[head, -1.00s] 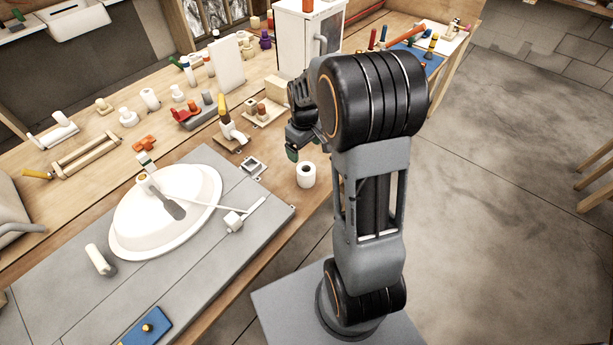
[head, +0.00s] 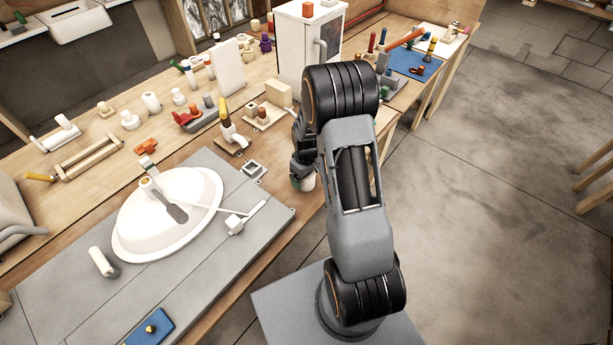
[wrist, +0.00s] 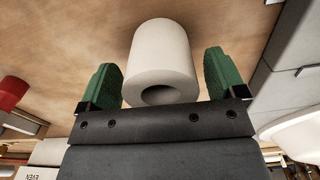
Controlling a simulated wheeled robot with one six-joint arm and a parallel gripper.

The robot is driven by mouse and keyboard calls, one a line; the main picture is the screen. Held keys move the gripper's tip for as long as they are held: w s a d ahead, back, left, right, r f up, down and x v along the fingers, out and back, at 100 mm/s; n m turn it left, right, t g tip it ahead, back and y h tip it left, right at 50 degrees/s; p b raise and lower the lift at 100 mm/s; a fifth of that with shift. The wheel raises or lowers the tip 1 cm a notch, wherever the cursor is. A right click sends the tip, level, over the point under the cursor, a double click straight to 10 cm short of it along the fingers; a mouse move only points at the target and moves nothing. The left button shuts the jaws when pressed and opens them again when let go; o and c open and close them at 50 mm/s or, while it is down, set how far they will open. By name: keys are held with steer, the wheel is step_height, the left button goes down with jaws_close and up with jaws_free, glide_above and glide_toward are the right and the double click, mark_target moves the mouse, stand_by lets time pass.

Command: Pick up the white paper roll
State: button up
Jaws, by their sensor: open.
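The white paper roll (wrist: 163,60) stands on the wooden bench top, its round hole facing the wrist camera. In the head view only part of the roll (head: 308,183) shows beside my gripper (head: 297,178); my arm hides the rest. In the wrist view my gripper (wrist: 163,78) is open, with one green finger pad on each side of the roll. The roll is not gripped.
A white oval basin (head: 165,215) sits on the grey panel (head: 60,270) left of my gripper. A small square metal part (head: 253,170) lies close by. A white heater cabinet (head: 305,45) stands behind. The bench's front edge runs close to the roll.

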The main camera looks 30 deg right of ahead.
steer(key=shift+f, duration=0.9)
steer(key=shift+c, duration=0.4)
steer(key=c, duration=1.1)
steer(key=shift+r, duration=0.1)
